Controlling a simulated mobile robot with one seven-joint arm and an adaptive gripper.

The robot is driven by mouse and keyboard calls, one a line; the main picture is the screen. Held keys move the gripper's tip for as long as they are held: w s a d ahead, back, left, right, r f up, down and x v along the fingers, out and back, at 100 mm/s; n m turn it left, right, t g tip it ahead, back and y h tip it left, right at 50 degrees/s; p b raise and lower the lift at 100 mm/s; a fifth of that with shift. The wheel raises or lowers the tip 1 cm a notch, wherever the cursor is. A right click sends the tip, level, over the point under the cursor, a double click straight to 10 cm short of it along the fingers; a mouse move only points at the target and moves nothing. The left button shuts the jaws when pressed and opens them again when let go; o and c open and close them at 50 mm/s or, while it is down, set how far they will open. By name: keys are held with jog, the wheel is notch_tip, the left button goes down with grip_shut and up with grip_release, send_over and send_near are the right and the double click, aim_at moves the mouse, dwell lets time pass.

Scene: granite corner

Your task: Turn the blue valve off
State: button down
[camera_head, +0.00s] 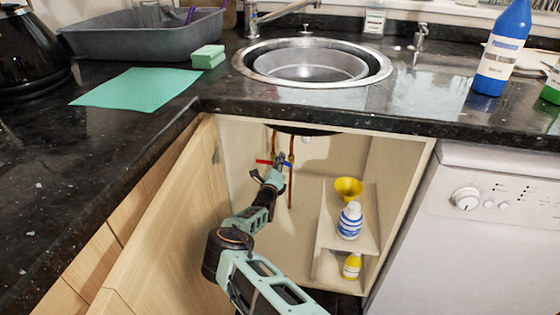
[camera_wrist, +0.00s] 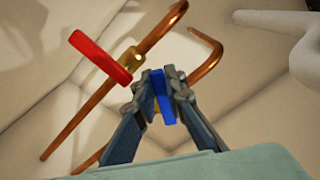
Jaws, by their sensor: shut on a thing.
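The blue valve handle (camera_wrist: 163,96) sits between my gripper's fingertips in the wrist view, and the fingers are shut on it. My gripper (camera_wrist: 160,84) hides most of the valve body and part of its copper pipe (camera_wrist: 207,48). In the head view my gripper (camera_head: 279,160) reaches into the open cabinet under the sink, at the pipes. A little of the blue handle (camera_head: 256,174) shows beside it. The red valve handle (camera_wrist: 100,57) is on the neighbouring copper pipe, left of my gripper, and it also shows in the head view (camera_head: 264,162).
The open cabinet door (camera_head: 165,235) stands left of my arm. A shelf (camera_head: 345,240) at the cabinet's right holds a yellow bowl (camera_head: 348,188) and a white-and-blue bottle (camera_head: 350,221); a yellow bottle (camera_head: 352,266) stands below. The sink (camera_head: 310,65) is above.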

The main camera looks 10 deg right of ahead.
jog(key=c, duration=2)
grip_release()
jog(key=shift+o, duration=0.2)
jog(key=shift+r, duration=0.1)
